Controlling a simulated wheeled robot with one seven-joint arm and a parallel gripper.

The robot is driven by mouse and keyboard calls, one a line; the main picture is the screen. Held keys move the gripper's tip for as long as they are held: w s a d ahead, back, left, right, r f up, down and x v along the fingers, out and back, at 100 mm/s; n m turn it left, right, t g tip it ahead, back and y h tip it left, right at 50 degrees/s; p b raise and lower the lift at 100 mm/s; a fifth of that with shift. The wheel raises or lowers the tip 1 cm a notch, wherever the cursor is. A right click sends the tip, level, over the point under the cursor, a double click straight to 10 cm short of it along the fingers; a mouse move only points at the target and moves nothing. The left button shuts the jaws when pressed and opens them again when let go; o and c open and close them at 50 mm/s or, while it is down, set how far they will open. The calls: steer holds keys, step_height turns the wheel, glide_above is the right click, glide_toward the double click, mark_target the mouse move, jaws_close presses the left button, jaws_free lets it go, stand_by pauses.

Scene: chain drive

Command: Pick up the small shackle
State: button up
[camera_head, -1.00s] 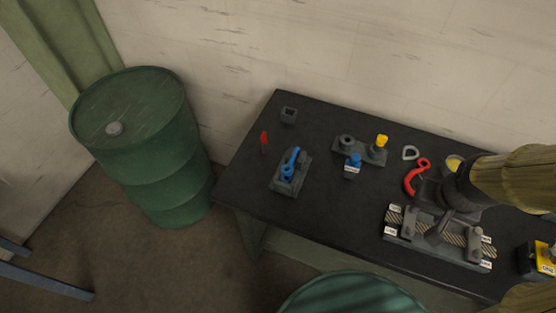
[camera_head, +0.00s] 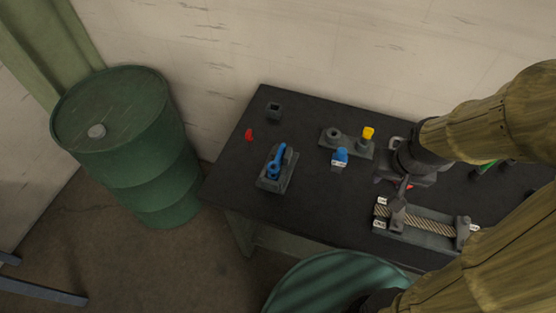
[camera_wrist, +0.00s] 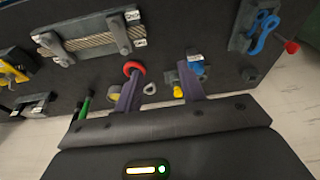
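The small shackle looks to be the grey D-shaped loop (camera_wrist: 150,88) on the dark table. In the wrist view it lies between my two purple fingers, nearer the left one. In the head view a pale part of it (camera_head: 396,141) shows at the far side of my gripper, mostly hidden. My gripper (camera_wrist: 160,73) is open and empty, its fingers pointing down over the table. It also shows in the head view (camera_head: 402,186). I cannot tell its height above the shackle.
A red hook-like piece (camera_wrist: 134,69) lies close to the left finger. A grey block with a yellow peg (camera_head: 368,133) and a blue labelled piece (camera_head: 339,158) stand left. A rope-patterned fixture (camera_head: 430,222) sits in front. A green drum (camera_head: 125,135) stands left of the table (camera_head: 225,185).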

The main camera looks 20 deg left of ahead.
steer(key=w+a+f+t+y, duration=0.1)
steer(key=w+a+f, duration=0.3)
steer(key=a, duration=0.6)
steer(key=t+h+b, duration=0.2)
steer(key=t+b, duration=0.2)
steer(key=t, duration=0.5)
glide_toward(273, 163)
steer(key=r+v, duration=0.1)
steer(key=v, duration=0.4)
steer(key=shift+w+d+m+t+h, duration=0.25)
steer(key=shift+d+m+t+h, duration=0.05)
steer(key=shift+t, duration=0.1)
steer(key=shift+p, duration=0.3)
steer(key=p+x, duration=0.2)
steer(key=x, duration=1)
steer(key=shift+a+f+p, duration=0.1)
steer(key=shift+p, duration=0.25)
